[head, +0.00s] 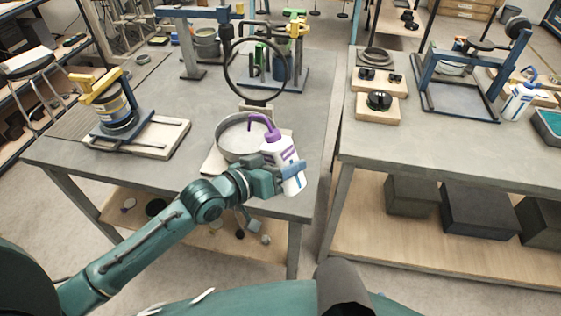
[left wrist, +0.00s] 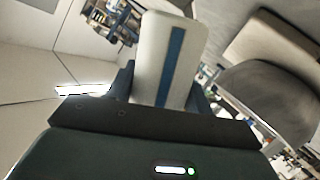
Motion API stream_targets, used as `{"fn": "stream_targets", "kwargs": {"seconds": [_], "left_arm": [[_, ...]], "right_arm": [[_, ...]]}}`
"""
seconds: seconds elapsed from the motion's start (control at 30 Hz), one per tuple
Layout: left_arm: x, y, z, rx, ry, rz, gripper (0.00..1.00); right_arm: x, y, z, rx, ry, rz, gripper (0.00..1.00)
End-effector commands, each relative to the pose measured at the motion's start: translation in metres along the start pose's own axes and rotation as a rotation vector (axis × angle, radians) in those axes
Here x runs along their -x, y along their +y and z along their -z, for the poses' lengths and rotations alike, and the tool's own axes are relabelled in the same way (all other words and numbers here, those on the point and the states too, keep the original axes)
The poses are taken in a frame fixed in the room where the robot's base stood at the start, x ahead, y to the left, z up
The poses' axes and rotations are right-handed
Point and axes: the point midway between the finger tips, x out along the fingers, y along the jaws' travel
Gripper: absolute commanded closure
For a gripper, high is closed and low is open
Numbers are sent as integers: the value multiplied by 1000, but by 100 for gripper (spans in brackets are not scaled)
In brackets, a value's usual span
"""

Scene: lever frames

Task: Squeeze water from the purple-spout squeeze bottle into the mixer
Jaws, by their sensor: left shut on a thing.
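The purple-spout squeeze bottle (head: 283,153) is white with a purple cap and a bent purple spout. My left gripper (head: 290,173) is shut on its body and holds it slightly tilted at the front right of the mixer. The spout tip reaches over the right part of the mixer's round grey bowl (head: 232,141). In the left wrist view the bottle (left wrist: 165,60) shows as a pale body with a blue stripe between the fingers. I cannot see whether water is flowing. My right gripper is not in view.
A large dark ring (head: 229,68) stands upright behind the bowl. A yellow-lever stand with a can (head: 117,108) is on the left of the table (head: 165,185). A second table (head: 440,139) at the right holds a blue frame (head: 463,95) and a blue-spout bottle (head: 519,101).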

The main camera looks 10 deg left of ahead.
Motion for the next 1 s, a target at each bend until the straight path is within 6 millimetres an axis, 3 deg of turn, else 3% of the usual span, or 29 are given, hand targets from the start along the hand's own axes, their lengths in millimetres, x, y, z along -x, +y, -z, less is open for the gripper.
{"fn": "stream_targets", "kwargs": {"seconds": [0.4,1.0], "left_arm": [[-19,-33,3,-3,4,0,62],[-22,-39,7,-1,3,0,62]], "right_arm": [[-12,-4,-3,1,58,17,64],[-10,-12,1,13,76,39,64]]}}
